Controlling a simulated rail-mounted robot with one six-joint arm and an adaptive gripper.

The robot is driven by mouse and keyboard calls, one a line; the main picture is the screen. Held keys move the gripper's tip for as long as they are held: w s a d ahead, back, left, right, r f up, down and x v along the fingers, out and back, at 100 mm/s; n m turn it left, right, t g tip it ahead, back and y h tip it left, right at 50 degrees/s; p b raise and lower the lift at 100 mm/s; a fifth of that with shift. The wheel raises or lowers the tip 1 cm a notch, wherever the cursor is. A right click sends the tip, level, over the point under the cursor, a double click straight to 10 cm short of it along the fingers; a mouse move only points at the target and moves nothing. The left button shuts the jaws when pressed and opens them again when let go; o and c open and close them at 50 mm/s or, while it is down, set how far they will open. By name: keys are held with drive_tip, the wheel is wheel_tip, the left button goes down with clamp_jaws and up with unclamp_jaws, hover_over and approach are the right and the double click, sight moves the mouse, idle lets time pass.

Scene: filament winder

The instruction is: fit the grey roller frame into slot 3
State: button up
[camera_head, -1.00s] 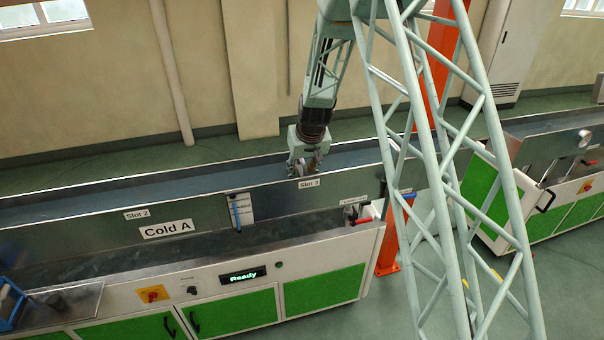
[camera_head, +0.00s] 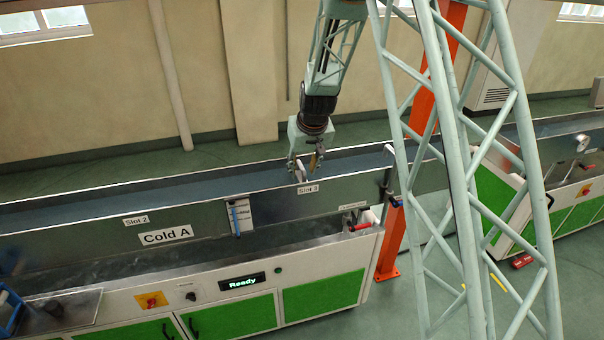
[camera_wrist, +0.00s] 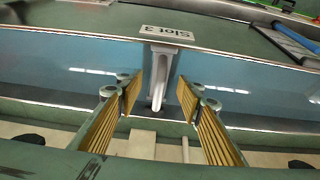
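The grey roller frame (camera_wrist: 160,72) stands at the Slot 3 label (camera_wrist: 167,34), its top end by the labelled trough wall, its rounded end pointing down in the wrist view. In the head view a small pale part of it (camera_head: 300,172) shows at the wall rim left of the label (camera_head: 307,189). My gripper (camera_wrist: 158,100) is open, with ribbed pads to either side of the frame and gaps between. In the head view my gripper (camera_head: 306,161) is just above the trough rim. How deep the frame is seated is hidden.
The Cold A trough (camera_head: 100,212) runs left and right with blue water inside. A blue-handled part (camera_head: 236,214) hangs on its front wall between slots 2 and 3. A post with a pale top (camera_head: 388,160) stands to the right.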

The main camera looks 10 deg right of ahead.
drive_tip(key=shift+v, duration=2.8)
drive_tip(key=shift+s+r, duration=0.15)
drive_tip(key=shift+r, duration=0.05)
drive_tip(key=s+r, duration=2.1)
drive_tip(key=s, duration=0.5)
drive_tip(key=s+r, duration=0.1)
drive_tip(key=s, duration=1.4)
drive_tip(key=s+r, duration=0.2)
drive_tip(key=s, duration=1.4)
drive_tip(key=shift+r+m+g, duration=0.3)
drive_tip(key=shift+a, duration=0.1)
